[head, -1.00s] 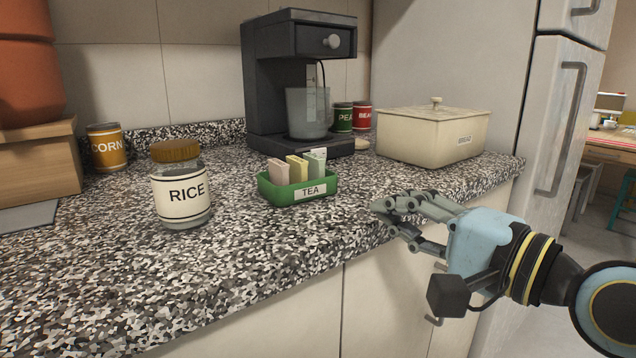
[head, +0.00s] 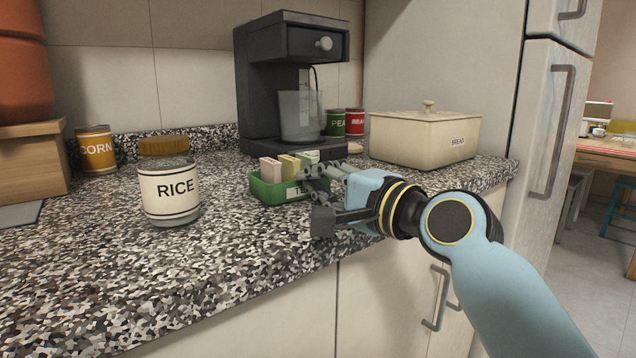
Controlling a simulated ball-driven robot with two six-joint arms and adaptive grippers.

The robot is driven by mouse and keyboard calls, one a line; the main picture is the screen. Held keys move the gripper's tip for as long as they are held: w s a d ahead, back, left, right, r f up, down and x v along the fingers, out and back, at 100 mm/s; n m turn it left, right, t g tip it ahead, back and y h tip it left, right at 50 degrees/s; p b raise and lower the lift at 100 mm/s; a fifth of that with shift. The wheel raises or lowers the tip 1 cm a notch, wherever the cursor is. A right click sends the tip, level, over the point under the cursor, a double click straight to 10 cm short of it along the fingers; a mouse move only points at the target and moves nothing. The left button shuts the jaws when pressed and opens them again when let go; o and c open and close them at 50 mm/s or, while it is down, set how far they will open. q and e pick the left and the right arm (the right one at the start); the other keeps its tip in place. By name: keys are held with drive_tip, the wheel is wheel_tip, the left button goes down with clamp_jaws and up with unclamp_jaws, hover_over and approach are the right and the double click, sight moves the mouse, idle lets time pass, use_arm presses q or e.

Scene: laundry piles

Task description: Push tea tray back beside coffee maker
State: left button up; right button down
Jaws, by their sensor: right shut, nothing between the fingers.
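The green tea tray (head: 265,189) sits on the speckled counter, with several pastel tea packets (head: 271,170) standing in it. The black coffee maker (head: 262,90) stands behind it, with a clear jug (head: 300,117) on its base. My right gripper (head: 312,178) is shut and empty at the tray's front right. Its fingers cover part of the TEA label and the tray's right end. I cannot tell whether they touch the tray. My left gripper is not in view.
A RICE jar (head: 169,192) stands left of the tray. A cream bread box (head: 424,137) is at the right. The front left counter (head: 90,270) is clear.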

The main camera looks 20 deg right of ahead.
sight(287, 170)
drive_tip(key=p+x, duration=0.1)
drive_tip(key=x, duration=0.7)
